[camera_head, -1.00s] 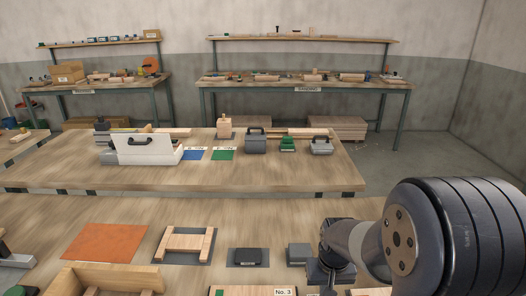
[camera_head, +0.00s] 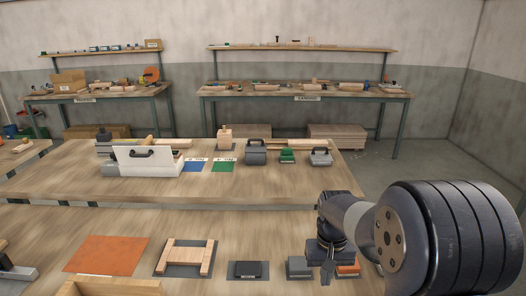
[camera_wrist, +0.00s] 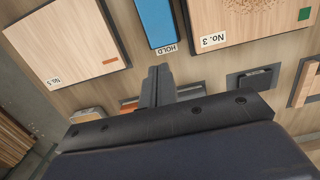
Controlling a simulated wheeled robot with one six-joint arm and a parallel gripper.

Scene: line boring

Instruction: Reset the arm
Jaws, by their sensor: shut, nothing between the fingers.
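My gripper (camera_head: 328,268) is at the lower right of the head view, above the near bench (camera_head: 210,223). In the wrist view my gripper (camera_wrist: 155,75) shows its two fingers together, with nothing between them. It points over the bench near a blue panel (camera_wrist: 155,22) marked HOLD and a wooden board (camera_wrist: 235,22) marked No. 3. My arm covers the right part of the near bench.
The near bench holds an orange sheet (camera_head: 106,255), an H-shaped wooden frame (camera_head: 186,257), a dark block (camera_head: 248,270) and a grey block (camera_head: 299,266). An orange-topped block (camera_head: 347,268) is close beside my gripper. A second bench (camera_head: 110,188) stands behind.

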